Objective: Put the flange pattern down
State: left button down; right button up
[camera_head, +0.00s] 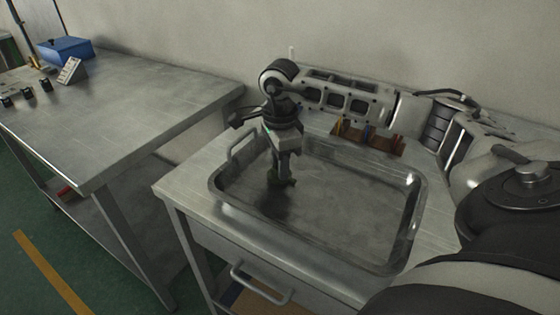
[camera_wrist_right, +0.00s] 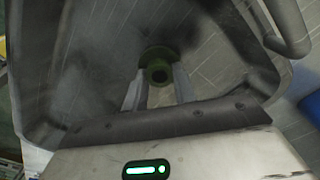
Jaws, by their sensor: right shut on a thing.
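My right gripper (camera_head: 283,181) reaches down into the left part of a metal tray (camera_head: 345,205), its fingers pointing down. In the right wrist view the two fingers (camera_wrist_right: 158,90) are shut on a dark green flange pattern (camera_wrist_right: 158,66), a round piece with a hole in its middle. The flange pattern is low over the tray floor; I cannot tell whether it touches it. In the head view it is small and dark at the fingertips. The tray has no other piece visible in it. My left gripper is not in view.
The tray stands on a metal workbench (camera_head: 185,190) with a drawer handle in front. Another metal table (camera_head: 130,105) at left holds a blue box (camera_head: 66,50) and small dark items. The tray's right half is clear.

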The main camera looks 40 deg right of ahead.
jog(key=shift+f, duration=0.15)
jog(key=o, duration=0.9)
jog(key=shift+o, duration=0.2)
notch_tip(320, 180, up, 12)
jog(key=shift+r, duration=0.2)
